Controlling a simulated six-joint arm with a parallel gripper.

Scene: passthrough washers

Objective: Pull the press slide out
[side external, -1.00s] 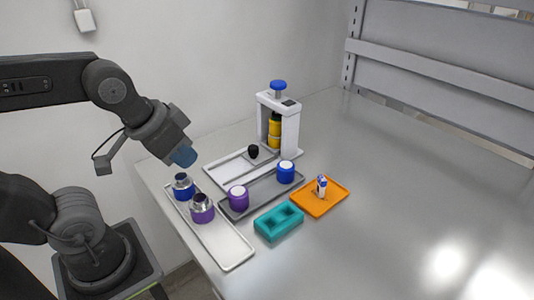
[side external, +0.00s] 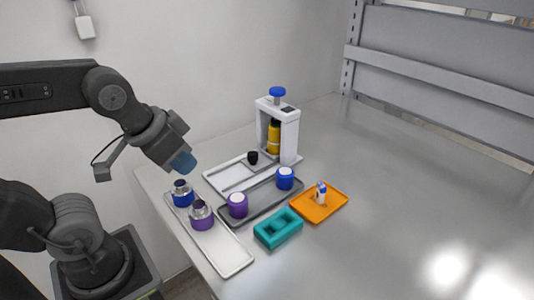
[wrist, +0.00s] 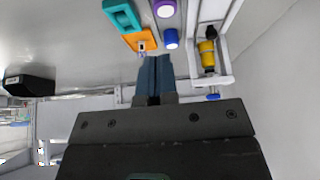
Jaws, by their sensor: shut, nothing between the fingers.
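The press (side external: 290,135) is a white upright frame with a blue knob (side external: 277,91) on top, at the back of the table. A yellow cylinder (side external: 274,137) stands inside it, and shows in the wrist view too (wrist: 207,55). A white tray-like base (side external: 225,178) runs out to the left of the frame. A black knob (side external: 252,158) sits on it, probably the slide's handle. My gripper (side external: 183,163) is shut and empty, with blue fingers, in the air left of the press and above the silver tray. Its closed fingertips show in the wrist view (wrist: 154,62).
A silver tray (side external: 228,255) holds a blue and a purple metal-topped container. A grey tray (side external: 262,197) holds purple and blue white-topped jars. A teal block (side external: 278,228) and an orange tray (side external: 318,212) with a small bottle lie in front. The table's right side is clear.

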